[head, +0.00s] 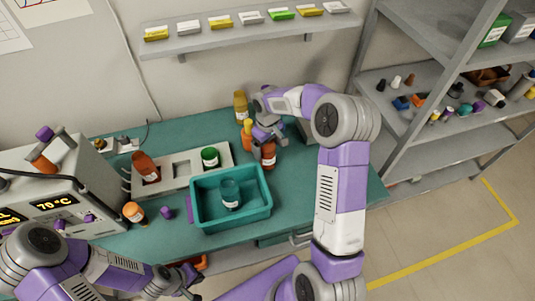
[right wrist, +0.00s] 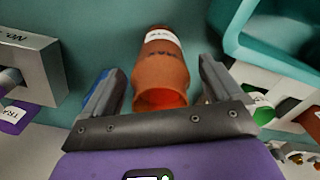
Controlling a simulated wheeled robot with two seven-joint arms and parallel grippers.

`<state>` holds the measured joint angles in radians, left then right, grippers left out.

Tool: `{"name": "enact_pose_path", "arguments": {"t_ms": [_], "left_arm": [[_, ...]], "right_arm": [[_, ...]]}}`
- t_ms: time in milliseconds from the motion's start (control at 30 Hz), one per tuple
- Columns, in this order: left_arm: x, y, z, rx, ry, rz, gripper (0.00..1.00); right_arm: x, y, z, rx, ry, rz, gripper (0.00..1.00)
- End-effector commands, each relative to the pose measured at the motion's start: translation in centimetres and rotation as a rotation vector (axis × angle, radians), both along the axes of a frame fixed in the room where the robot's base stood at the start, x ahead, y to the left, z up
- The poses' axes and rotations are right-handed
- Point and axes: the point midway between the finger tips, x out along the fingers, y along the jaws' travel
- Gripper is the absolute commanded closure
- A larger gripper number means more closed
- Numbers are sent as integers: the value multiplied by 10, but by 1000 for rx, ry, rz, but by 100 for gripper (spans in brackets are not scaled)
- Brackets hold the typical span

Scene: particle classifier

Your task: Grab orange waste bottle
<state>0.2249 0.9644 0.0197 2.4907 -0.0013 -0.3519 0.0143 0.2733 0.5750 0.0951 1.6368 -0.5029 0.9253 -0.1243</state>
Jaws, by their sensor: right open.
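An orange-brown bottle (head: 268,155) with a white label stands on the teal bench, just right of the teal bin. In the right wrist view the bottle (right wrist: 163,75) lies between the two fingers, its open mouth towards the camera. My right gripper (head: 266,136) is open around it, with a visible space beside each finger. In the right wrist view the gripper (right wrist: 160,85) holds nothing. My left gripper (head: 190,278) is low at the front edge of the bench, away from the bottle; its finger opening is unclear.
The teal bin (head: 258,212) holds a teal jar (head: 230,195). A grey rack (head: 178,182) holds a red-orange bottle (head: 145,168) and a green-capped jar (head: 210,157). A yellow bottle (head: 241,105) stands behind my right gripper. An orange jar (head: 134,212) is at front left.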

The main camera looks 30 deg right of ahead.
Motion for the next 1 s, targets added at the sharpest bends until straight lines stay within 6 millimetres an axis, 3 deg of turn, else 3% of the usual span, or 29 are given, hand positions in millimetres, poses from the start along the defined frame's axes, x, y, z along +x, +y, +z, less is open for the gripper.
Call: {"name": "enact_pose_path", "arguments": {"t_ms": [167, 533, 833, 1000], "left_arm": [[0, 0, 1, 0, 0, 0, 100], [0, 0, 1, 0, 0, 0, 100], [0, 0, 2, 0, 0, 0, 100], [0, 0, 8, 0, 0, 0, 100]], "right_arm": [[0, 0, 1, 0, -1, 0, 11], [0, 0, 1, 0, -1, 0, 67], [1, 0, 7, 0, -3, 0, 68], [1, 0, 36, -1, -5, 0, 68]]}}
